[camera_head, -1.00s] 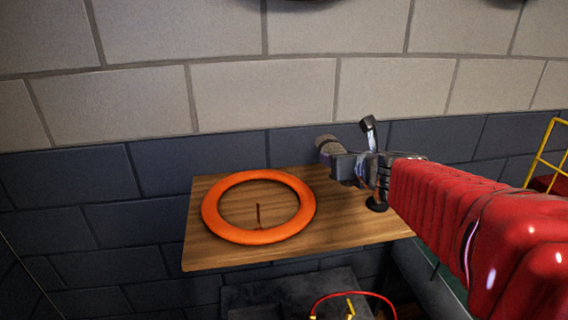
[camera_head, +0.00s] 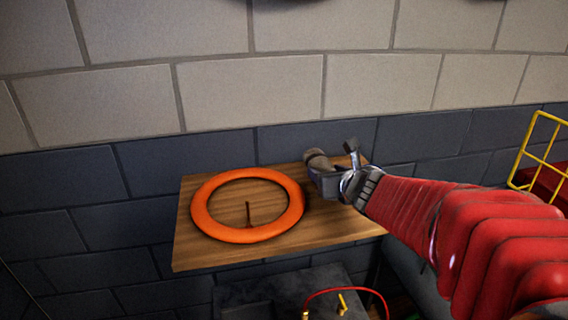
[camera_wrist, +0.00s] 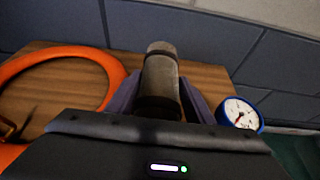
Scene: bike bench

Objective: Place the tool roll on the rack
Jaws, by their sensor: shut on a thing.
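The tool roll, a short grey-brown cylinder with a dark band (camera_head: 317,160), is in my gripper (camera_head: 326,180) above the back right part of a wooden board (camera_head: 290,249) against the wall. In the wrist view the roll (camera_wrist: 161,78) stands between the two fingers, its far end pointing up and away. My gripper (camera_wrist: 160,105) is shut on it. I cannot tell whether the roll touches the board. No thing is clearly marked as the rack; the wooden board is the nearest bearing surface.
An orange ring (camera_head: 203,205) lies on the board's left part. A blue-rimmed gauge (camera_wrist: 241,115) is right of the gripper in the wrist view. A yellow wire frame (camera_head: 537,150) stands at the far right. A grey box (camera_head: 262,296) with a red handle is below.

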